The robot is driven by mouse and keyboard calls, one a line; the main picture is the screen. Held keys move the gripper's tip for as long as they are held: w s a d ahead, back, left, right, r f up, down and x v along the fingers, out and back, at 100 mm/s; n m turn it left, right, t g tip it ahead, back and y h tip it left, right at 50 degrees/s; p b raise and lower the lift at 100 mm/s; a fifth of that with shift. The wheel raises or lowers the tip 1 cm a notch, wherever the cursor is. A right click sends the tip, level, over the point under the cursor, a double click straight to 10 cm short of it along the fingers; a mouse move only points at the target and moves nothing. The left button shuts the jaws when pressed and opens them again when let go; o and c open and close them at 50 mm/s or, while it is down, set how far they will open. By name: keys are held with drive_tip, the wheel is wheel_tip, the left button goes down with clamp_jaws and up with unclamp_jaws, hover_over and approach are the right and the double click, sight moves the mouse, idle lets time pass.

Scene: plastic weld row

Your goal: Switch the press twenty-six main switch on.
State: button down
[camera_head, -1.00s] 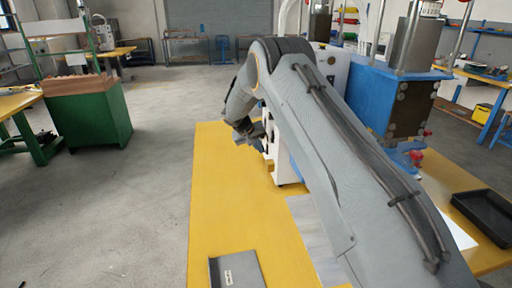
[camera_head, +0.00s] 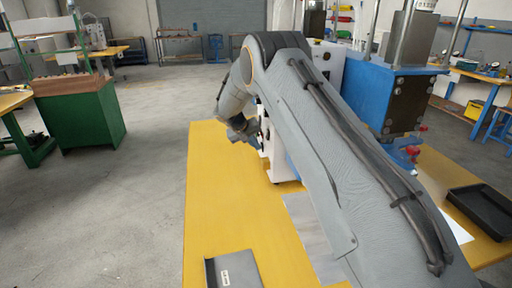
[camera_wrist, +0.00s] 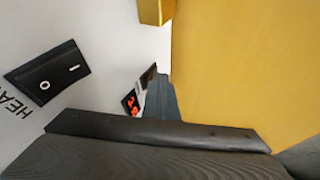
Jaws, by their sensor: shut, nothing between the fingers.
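The press (camera_head: 385,95) is a blue and white machine on the yellow table, largely behind my arm in the head view. Its white panel shows close up in the wrist view (camera_wrist: 100,40). On it is a black rocker switch (camera_wrist: 47,73) marked O and I, beside partly cut-off lettering "HEA". A small red lit display (camera_wrist: 131,102) is to its right. A yellow block (camera_wrist: 156,11) sticks out at the panel's edge. I cannot tell which part is the main switch. My gripper (camera_head: 243,130) is shut and empty, close to the panel; its fingers (camera_wrist: 161,98) partly cover the display area.
The yellow table (camera_head: 215,200) is clear to the left of the press. A grey labelled plate (camera_head: 233,270) lies near its front, and a black tray (camera_head: 482,208) is at the right. A green cabinet (camera_head: 80,118) stands across the floor at the left.

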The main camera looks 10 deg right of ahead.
drive_tip(key=shift+r, duration=0.5)
drive_tip(key=shift+a, duration=0.1)
drive_tip(key=a+f+b+v, duration=0.1)
drive_tip(key=b+v, duration=0.3)
drive_tip(key=v, duration=0.8)
drive_tip(key=shift+w+a, duration=0.3)
drive_tip(key=shift+a, duration=0.4)
drive_tip(key=shift+a, duration=0.1)
